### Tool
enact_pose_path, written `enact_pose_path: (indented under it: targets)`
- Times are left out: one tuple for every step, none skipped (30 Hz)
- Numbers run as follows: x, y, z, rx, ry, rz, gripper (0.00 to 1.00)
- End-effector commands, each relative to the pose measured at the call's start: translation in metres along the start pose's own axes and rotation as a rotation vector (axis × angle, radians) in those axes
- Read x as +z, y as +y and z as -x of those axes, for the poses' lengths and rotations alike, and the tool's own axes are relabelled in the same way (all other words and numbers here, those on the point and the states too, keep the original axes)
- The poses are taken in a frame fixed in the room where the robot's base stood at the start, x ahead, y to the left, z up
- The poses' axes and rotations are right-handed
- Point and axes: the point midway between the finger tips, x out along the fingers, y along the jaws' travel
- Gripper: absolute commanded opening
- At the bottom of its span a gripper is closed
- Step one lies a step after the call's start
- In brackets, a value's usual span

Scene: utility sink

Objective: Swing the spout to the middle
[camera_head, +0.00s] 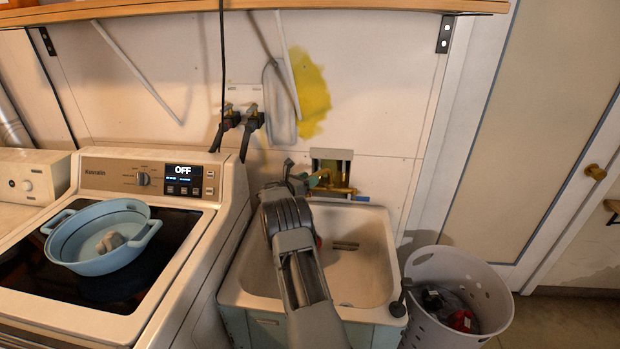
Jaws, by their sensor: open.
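The brass-coloured faucet (331,182) is on the wall at the back of the utility sink (372,232), in front of a small recessed box. Its spout is small in this view, and its exact direction is hard to make out. My grey arm reaches up from the bottom over the left part of the sink. My gripper (292,177) is at the back left of the sink, just left of the faucet. It is open, and I see nothing held in it. I cannot tell whether it touches the faucet. My arm hides part of the basin.
An appliance with a dark top (172,252) stands left of the sink, with a blue pot (100,262) on it. A light perforated basket (490,275) stands right of the sink. Supply valves (242,119) and a wooden shelf (330,5) are above. The basin's right side is clear.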

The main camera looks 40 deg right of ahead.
Motion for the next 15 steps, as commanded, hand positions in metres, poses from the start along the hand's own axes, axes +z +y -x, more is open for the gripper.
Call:
enact_pose_path:
  targets:
    - [0.0003,-0.0005,-0.0033,-0.001,0.0,0.0,0.47]
    - [0.0003,-0.0005,-0.0046,-0.001,0.0,0.0,0.47]
    - [0.0004,-0.0004,-0.0058,-0.001,0.0,0.0,0.47]
    - [0.0004,-0.0004,-0.0065,0.0,0.0,-0.001,0.47]
    - [0.0004,-0.0003,-0.0069,0.0,0.0,0.0,0.47]
    - [0.0002,-0.0002,-0.0073,0.0,0.0,0.0,0.47]
    - [0.0002,-0.0002,-0.0075,0.0,0.0,0.0,0.47]
    - [0.0002,-0.0002,-0.0075,0.0,0.0,0.0,0.47]
    - [0.0001,-0.0001,-0.0075,0.001,0.0,0.0,0.47]
    - [0.0001,-0.0001,-0.0075,0.001,0.0,0.0,0.47]
    - [0.0,-0.0001,-0.0074,0.001,0.0,0.0,0.47]
    - [0.0,-0.0001,-0.0074,0.0,0.0,0.0,0.47]
    - [0.0,-0.0002,-0.0074,0.0,0.0,0.0,0.47]
    - [0.0,-0.0002,-0.0073,0.0,0.0,0.0,0.45]
    - [0.0,-0.0002,-0.0073,0.0,0.0,0.0,0.41]
